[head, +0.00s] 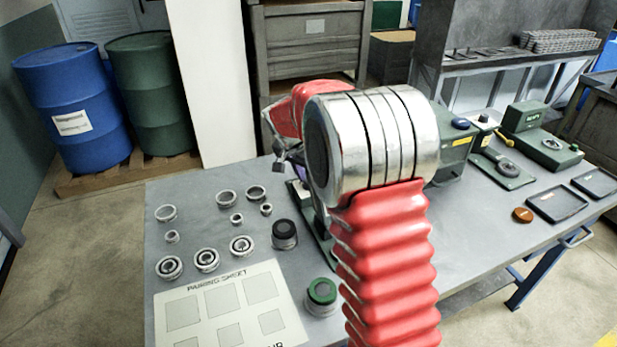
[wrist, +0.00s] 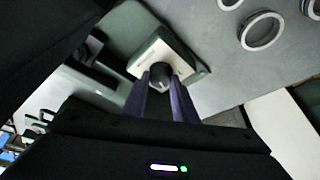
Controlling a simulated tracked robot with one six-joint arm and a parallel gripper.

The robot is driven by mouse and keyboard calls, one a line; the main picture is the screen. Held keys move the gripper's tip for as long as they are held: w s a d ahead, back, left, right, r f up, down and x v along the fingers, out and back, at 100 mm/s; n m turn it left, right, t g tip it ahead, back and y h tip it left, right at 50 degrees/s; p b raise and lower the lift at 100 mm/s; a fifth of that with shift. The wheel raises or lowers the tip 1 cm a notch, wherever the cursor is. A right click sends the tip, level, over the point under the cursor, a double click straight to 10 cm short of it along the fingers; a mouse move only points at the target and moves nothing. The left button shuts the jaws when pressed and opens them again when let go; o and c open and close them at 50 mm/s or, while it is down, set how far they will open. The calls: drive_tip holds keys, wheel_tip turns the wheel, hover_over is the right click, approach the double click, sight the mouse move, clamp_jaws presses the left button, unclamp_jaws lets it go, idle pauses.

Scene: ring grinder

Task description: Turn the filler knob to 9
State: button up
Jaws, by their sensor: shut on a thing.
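In the wrist view, the filler knob (wrist: 161,73) is a small dark round knob on a pale plate (wrist: 150,52) of a green unit (wrist: 197,70). The fingertips of my gripper (wrist: 161,82) are shut on the knob, one on each side. The scale marks on the plate are too small to read, so I cannot tell the knob's setting. In the head view, my red and silver arm covers the knob and my gripper.
Several metal rings (head: 226,198) and a pairing sheet (head: 222,308) lie on the grey table (head: 190,195) at left. A black-topped jar (head: 285,232) and a green-topped jar (head: 322,293) stand near my arm. Other green devices (head: 540,150) and trays stand at right.

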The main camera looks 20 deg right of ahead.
drive_tip(key=shift+w+m+g, duration=0.15)
drive_tip(key=shift+m+g, duration=0.55)
drive_tip(key=shift+m, duration=1.3)
drive_tip(key=shift+a, duration=0.1)
drive_tip(key=o, duration=1)
drive_tip(key=shift+o, duration=0.2)
drive_tip(key=v, duration=1.3)
drive_tip(key=shift+a+r, duration=0.25)
drive_tip(key=shift+a, duration=0.15)
